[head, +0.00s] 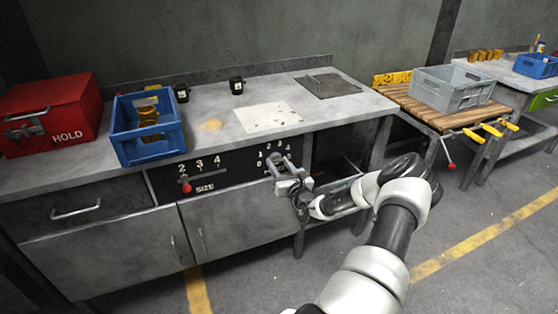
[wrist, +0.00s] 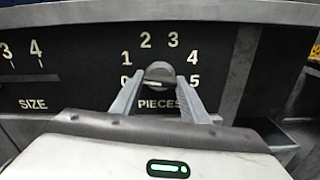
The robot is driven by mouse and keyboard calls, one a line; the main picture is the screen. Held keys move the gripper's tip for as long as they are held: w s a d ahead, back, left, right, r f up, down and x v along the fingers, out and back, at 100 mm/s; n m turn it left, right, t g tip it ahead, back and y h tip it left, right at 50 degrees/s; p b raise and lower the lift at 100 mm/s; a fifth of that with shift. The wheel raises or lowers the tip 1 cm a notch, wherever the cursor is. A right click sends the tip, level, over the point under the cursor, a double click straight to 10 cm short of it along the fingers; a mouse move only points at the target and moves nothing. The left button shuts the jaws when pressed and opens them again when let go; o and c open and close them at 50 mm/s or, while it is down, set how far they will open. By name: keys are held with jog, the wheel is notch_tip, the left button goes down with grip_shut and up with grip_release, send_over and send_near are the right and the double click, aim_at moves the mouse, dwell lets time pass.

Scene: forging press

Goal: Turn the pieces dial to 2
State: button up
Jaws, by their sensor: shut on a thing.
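The pieces dial (wrist: 160,72) is a small round grey knob on a black panel (wrist: 85,65), ringed by white numbers 0 to 5, with PIECES printed below. The 2 is above it, slightly left. A pale mark shows low on the knob, but I cannot read clearly which number it points to. My gripper (wrist: 158,88) is shut on the dial, one finger on each side, partly covering the PIECES label. In the head view my gripper (head: 287,182) is at the bench front and hides the dial; some numbers show above it.
Left of the dial is the SIZE slider with a red knob (head: 187,187). The bench top (head: 220,105) above holds a blue crate (head: 120,155) and a red HOLD box (head: 62,122). Drawers and cabinet doors lie below. An opening with a tray is right of the panel.

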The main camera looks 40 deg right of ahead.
jog(key=m+p, duration=0.3)
jog(key=m, duration=0.3)
jog(key=shift+m, duration=0.3)
jog(key=m+p, duration=0.1)
jog(key=m, duration=0.4)
jog(key=shift+f, duration=0.1)
jog(key=shift+a+m, duration=0.1)
jog(key=shift+m, duration=0.3)
jog(key=o, duration=1.1)
jog(key=shift+c, duration=0.2)
jog(key=p+v, duration=0.2)
jog(key=v, duration=1.5)
jog(key=shift+s+p, duration=0.2)
jog(key=shift+p, duration=0.2)
jog(key=shift+a, duration=0.1)
